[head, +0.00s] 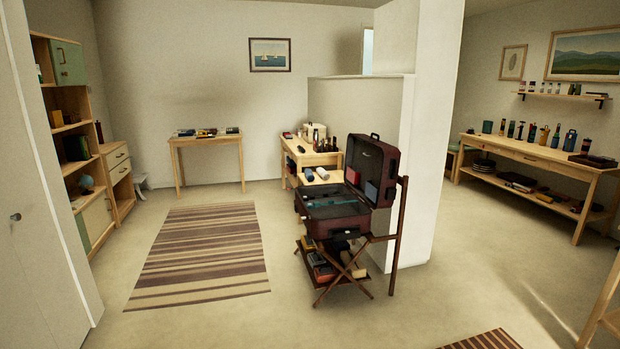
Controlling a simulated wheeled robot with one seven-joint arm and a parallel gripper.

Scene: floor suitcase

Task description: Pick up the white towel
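I cannot make out a white towel for certain. A small white rolled shape (322,173) lies on the light wooden table behind the suitcase, beside a small blue shape (309,175). It may be the towel, but it is too small to tell. A pale object (315,131) stands farther back on the same furniture. The open dark red suitcase (336,229) sits on a folding rack, and its raised lid hides part of what is behind. My gripper is not in view.
The folding rack (345,285) holds several small boxes below. A white pillar (425,140) stands right of the suitcase. A striped rug (203,255) lies on the left floor. A long bench (540,155) stands far right. The front floor is largely clear.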

